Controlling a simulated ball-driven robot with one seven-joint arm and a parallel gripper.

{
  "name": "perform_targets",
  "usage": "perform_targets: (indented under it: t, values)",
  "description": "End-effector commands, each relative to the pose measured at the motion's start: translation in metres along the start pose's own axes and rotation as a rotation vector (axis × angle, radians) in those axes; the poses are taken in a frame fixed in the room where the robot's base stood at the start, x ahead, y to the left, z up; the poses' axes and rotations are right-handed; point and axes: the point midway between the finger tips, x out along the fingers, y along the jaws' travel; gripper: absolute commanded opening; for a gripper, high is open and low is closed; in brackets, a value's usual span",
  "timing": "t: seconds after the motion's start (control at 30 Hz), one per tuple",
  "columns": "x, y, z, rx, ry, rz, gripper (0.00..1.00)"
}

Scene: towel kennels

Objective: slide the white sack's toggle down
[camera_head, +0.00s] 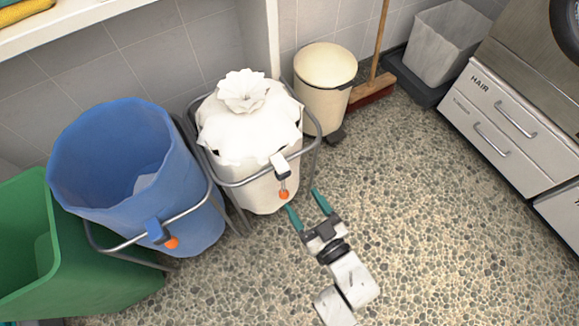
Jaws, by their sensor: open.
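The white sack (252,133) hangs in a grey tube frame against the wall, its top gathered into a ruffled tuft. Its toggle (283,194) is orange and hangs at the front, below a white cord-lock piece (279,166) on the frame's front bar. My gripper (306,202) is open and empty, with teal fingers pointing up towards the sack's front. The left fingertip appears close to the right of the toggle and the right fingertip lies further right. I cannot tell the depth between fingers and toggle.
A blue sack (110,165) in a similar frame, with its own orange toggle (171,242), stands at left beside a green bin (35,225). A cream pedal bin (323,85), broom (373,88) and drawers (505,125) stand behind and right. The pebbled floor (440,235) at right is clear.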

Motion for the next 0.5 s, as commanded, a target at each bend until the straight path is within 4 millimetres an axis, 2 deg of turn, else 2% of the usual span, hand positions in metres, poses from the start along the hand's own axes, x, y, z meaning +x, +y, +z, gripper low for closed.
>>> perform_targets:
  t: [0.17, 0.5]
  values:
    - [0.012, -0.001, 0.0, 0.0, 0.006, -0.002, 0.68]
    - [0.057, -0.001, 0.0, -0.001, 0.005, -0.002, 0.68]
